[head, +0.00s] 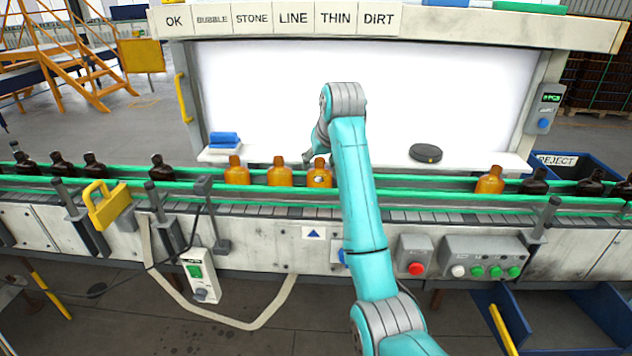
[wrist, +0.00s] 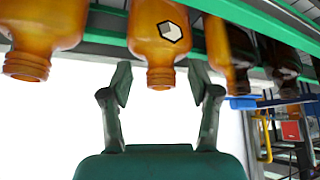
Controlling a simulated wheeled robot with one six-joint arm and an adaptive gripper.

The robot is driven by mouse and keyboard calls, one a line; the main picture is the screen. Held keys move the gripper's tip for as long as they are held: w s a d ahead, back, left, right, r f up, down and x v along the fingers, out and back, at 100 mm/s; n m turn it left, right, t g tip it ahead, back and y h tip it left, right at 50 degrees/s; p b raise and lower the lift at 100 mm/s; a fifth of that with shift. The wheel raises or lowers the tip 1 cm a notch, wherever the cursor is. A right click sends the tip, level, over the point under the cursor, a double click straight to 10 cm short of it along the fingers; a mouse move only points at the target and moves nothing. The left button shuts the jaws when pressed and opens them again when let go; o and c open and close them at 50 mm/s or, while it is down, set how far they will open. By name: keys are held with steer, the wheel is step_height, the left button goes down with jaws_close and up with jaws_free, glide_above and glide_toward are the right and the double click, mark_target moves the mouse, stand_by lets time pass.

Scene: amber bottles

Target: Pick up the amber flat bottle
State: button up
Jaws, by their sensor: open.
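Amber bottles stand upright in a row on the conveyor. One amber bottle (head: 319,180) bears a pale hexagonal mark, partly covered by my arm in the head view. In the upside-down wrist view this marked bottle (wrist: 150,45) lies straight ahead of my gripper (wrist: 160,85). My gripper is open and empty, its fingertips on either side of the bottle's neck in the picture; the depth between them is unclear. Other amber bottles (head: 279,175) (head: 235,174) stand to its left, and one (head: 489,183) far right. I cannot tell which is the flat one by shape.
Green guide rails (head: 420,200) run along both sides of the conveyor. Dark bottles (head: 95,164) stand at both ends. A lit white panel (head: 450,90) rises behind. A black round object (head: 425,152) and blue blocks (head: 224,138) lie on the ledge. A yellow handle (head: 107,207) stands at the front left.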

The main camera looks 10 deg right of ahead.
jaws_close()
stand_by(0.3)
step_height(320, 180, up, 10)
steer(key=shift+r, duration=0.1)
stand_by(0.5)
